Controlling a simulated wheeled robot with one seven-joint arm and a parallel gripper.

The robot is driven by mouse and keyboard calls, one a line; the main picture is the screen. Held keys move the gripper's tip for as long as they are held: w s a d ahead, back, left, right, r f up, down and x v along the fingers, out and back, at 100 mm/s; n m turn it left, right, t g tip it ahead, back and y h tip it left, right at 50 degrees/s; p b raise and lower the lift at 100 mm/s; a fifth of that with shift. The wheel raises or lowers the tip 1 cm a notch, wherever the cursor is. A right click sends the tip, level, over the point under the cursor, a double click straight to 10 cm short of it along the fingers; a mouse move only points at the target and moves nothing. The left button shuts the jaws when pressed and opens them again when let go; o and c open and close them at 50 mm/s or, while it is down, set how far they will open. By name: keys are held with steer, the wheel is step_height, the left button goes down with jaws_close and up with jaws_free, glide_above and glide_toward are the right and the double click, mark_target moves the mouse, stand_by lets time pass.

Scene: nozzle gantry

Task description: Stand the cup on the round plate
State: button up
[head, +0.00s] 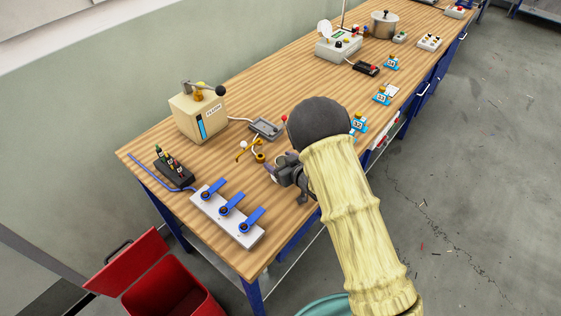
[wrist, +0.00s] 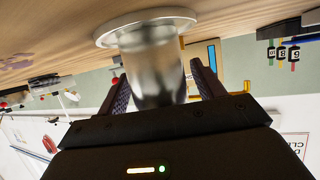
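The cup (wrist: 155,75) is a shiny metal cylinder in the wrist view, which shows the scene upside down, with the table at the top. The cup's far end meets a wide, pale metallic disc (wrist: 107,36), which looks like the round plate, at the table surface. I cannot tell whether the cup rests on it or hovers just off it. My gripper (wrist: 160,80) has one finger on each side of the cup. A narrow gap shows at the right finger; the left finger looks close to the cup. In the head view my gripper (head: 282,174) is over the near table; my arm hides cup and plate.
A blue-lever panel (head: 228,215), a black block with bottles (head: 174,170), a beige box (head: 198,115) and a grey device (head: 266,129) stand near my gripper. Blue numbered blocks (head: 358,123) line the right table edge. A red bin (head: 170,290) is on the floor.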

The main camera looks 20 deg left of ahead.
steer(key=shift+r, duration=0.2)
steer(key=b+v, duration=0.2)
steer(key=v, duration=1)
stand_by(0.5)
steer(key=d+r+m+h, duration=0.4)
steer(key=d+m+h, duration=0.3)
steer(key=d, duration=0.9)
steer(key=s+d+r+m+g+h, duration=0.1)
steer(key=s+d+r+g+h, duration=0.1)
steer(key=s, duration=0.5)
steer(key=s+d+r+m+g+h+p, duration=0.1)
steer(key=s+d+r+m+g, duration=0.1)
steer(key=s+d, duration=0.5)
steer(key=shift+s+d+r+m+g+h, duration=0.15)
steer(key=shift+s+r+m+g+h, duration=0.2)
steer(key=shift+r+g, duration=0.45)
